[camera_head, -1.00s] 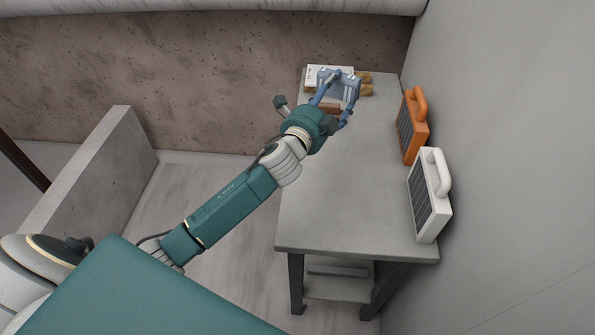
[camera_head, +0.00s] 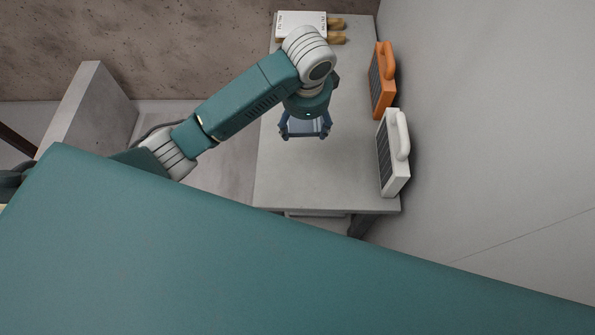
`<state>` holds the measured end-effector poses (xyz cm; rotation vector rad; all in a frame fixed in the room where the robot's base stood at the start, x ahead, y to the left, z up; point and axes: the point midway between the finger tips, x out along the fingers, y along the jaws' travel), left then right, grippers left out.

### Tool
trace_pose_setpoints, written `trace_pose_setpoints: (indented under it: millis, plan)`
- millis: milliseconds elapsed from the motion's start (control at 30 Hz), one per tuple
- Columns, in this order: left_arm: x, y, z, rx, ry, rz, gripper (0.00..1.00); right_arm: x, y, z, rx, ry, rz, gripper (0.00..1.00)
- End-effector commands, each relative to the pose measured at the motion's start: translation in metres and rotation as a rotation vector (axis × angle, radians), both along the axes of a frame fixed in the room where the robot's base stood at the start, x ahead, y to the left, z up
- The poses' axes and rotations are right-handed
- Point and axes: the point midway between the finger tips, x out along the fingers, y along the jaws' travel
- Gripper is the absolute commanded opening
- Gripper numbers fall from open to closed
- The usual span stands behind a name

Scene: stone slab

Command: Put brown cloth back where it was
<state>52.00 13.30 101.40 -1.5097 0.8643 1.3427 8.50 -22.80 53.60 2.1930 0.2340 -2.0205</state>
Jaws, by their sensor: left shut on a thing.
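My left gripper (camera_head: 306,134) hangs over the middle of the grey table, fingers pointing down. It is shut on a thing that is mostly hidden. A pale blue-grey patch shows between the fingers, but I cannot tell whether it is the held thing or part of the gripper. I cannot make out a brown cloth for sure. Two small brown pieces (camera_head: 337,38) lie at the table's far end, beside a white box with print (camera_head: 300,22). My right gripper is not in view.
The grey table (camera_head: 300,180) is bare at its near end. An orange lamp-like unit (camera_head: 382,85) and a white one (camera_head: 392,155) stand along its right edge by the wall. A low concrete wall (camera_head: 95,105) is at the left.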

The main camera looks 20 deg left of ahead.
Motion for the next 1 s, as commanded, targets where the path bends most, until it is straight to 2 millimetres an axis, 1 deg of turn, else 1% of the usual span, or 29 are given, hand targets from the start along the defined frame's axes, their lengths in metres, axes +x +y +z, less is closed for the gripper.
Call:
trace_pose_setpoints:
  millis: [33,100,133,233,333,367,467,500,567,600,733,900,1000]
  plan:
    - [-0.020,-0.001,0.011,-0.018,0.049,-0.014,0.49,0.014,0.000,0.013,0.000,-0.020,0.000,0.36]
    - [-0.041,-0.002,0.017,-0.036,0.101,-0.035,0.49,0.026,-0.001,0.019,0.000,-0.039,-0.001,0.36]
    - [-0.049,-0.002,0.019,-0.043,0.118,-0.044,0.49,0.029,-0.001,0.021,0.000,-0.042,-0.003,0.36]
    - [-0.065,-0.002,0.022,-0.054,0.154,-0.065,0.49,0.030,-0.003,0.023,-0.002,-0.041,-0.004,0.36]
    - [-0.071,-0.005,0.015,-0.064,0.170,-0.074,0.49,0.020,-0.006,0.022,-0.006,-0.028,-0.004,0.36]
    - [-0.072,-0.005,0.011,-0.065,0.171,-0.075,0.49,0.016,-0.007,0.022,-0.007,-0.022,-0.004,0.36]
    - [-0.076,-0.005,-0.012,-0.066,0.182,-0.070,0.49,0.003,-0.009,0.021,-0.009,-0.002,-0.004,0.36]
    - [-0.073,-0.005,-0.031,-0.066,0.174,-0.073,0.49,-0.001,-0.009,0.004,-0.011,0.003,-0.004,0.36]
    - [-0.073,-0.005,-0.046,-0.064,0.173,-0.072,0.49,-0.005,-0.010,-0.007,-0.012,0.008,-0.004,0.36]
    - [-0.072,-0.003,-0.048,-0.060,0.173,-0.072,0.49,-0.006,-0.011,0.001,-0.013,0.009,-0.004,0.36]
    - [-0.072,-0.002,-0.077,-0.057,0.173,-0.072,0.49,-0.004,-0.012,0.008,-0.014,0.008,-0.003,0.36]
    - [-0.072,-0.002,-0.116,-0.056,0.172,-0.073,0.49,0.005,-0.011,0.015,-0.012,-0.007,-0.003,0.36]
    - [-0.071,-0.002,-0.131,-0.058,0.168,-0.073,0.49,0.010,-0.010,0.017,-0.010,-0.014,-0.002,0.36]
